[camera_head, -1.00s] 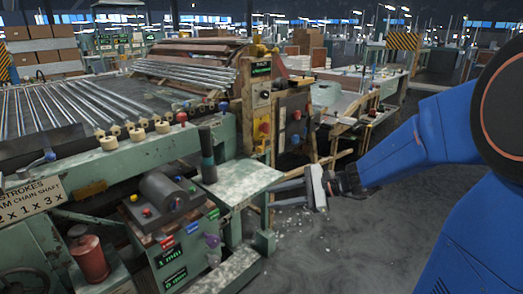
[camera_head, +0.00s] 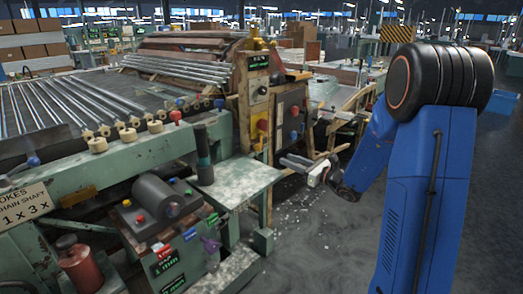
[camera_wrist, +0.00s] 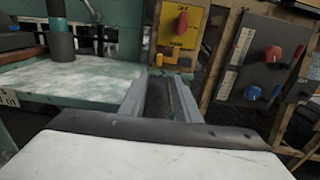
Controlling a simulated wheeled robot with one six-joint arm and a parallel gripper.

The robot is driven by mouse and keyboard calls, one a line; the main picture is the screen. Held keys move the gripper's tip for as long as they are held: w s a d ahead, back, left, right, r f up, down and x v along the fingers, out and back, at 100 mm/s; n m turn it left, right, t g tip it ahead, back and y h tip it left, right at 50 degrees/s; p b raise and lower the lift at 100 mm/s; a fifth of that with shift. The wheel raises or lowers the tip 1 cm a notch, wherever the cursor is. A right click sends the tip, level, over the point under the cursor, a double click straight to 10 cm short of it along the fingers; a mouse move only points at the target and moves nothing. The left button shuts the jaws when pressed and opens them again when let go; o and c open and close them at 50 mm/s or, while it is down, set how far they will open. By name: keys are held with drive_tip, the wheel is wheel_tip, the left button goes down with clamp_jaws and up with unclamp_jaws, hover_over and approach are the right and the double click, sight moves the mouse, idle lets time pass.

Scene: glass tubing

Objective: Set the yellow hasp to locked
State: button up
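A yellow panel with a red knob stands on the machine's end post; it shows in the head view (camera_head: 261,104) and in the wrist view (camera_wrist: 190,38). Small yellow fittings (camera_wrist: 172,59) sit at the panel's lower edge in the wrist view. I cannot tell for sure which yellow part is the hasp, nor its setting. My gripper (camera_head: 285,160) is in front of the wooden frame, to the right of the green shelf. In the wrist view its two fingers (camera_wrist: 166,75) are apart with nothing between them, pointing towards the lower edge of the yellow panel without clear contact.
The green shelf (camera_head: 236,183) lies left of my gripper, with a dark upright cylinder (camera_head: 204,150) on it. A dark panel with red and blue knobs (camera_wrist: 262,70) is at the right. The floor (camera_head: 320,235) below my gripper is open, with scattered white bits.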

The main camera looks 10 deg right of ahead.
sight(260, 149)
drive_tip(key=x, duration=1.5)
drive_tip(key=shift+c, duration=0.6)
